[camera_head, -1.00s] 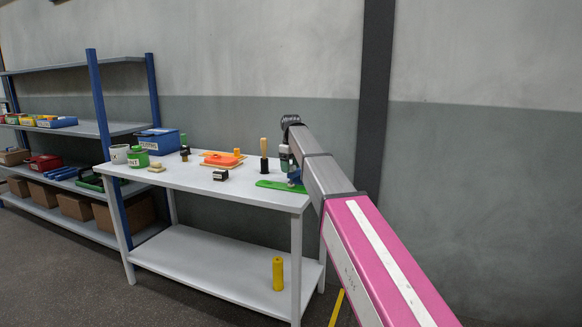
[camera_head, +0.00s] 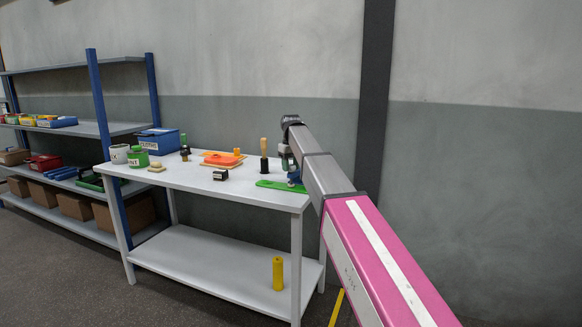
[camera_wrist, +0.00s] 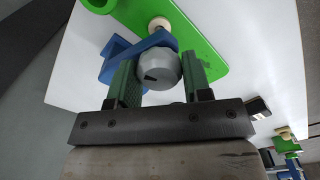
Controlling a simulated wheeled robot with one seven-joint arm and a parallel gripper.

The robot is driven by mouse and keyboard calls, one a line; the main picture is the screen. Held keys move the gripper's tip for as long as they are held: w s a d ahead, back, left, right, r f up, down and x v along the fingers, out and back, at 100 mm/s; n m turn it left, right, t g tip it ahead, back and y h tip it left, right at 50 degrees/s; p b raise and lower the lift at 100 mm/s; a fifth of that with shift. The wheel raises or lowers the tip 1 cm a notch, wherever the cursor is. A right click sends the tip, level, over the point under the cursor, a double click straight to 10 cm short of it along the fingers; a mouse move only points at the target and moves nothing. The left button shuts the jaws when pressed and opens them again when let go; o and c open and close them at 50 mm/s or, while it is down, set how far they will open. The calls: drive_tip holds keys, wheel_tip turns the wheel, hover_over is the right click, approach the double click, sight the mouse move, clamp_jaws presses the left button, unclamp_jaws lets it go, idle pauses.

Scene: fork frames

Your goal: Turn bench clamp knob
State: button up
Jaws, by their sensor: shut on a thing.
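The clamp knob (camera_wrist: 160,70) is a grey round knob with a dark mark on its face, seen in the wrist view. It sits at the blue bench clamp (camera_wrist: 116,52), which stands on a green board (camera_wrist: 200,45). My gripper (camera_wrist: 158,80) has its two green-padded fingers on either side of the knob and is shut on it. In the head view my gripper (camera_head: 287,160) is at the right end of the bench, above the green board (camera_head: 275,185). The blue clamp (camera_head: 294,177) shows there, partly hidden by my arm.
The white bench (camera_head: 190,180) also holds a black wooden-handled tool (camera_head: 264,155), an orange tray (camera_head: 222,159), a small dark box (camera_head: 220,175), tins and a blue bin (camera_head: 158,141). A yellow cylinder (camera_head: 278,273) stands on the lower shelf. A stocked shelf rack (camera_head: 97,105) is at left.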

drive_tip(key=shift+m, duration=0.5)
drive_tip(key=o, duration=0.9)
wheel_tip(320, 180, up, 11)
drive_tip(key=shift+f, duration=0.1)
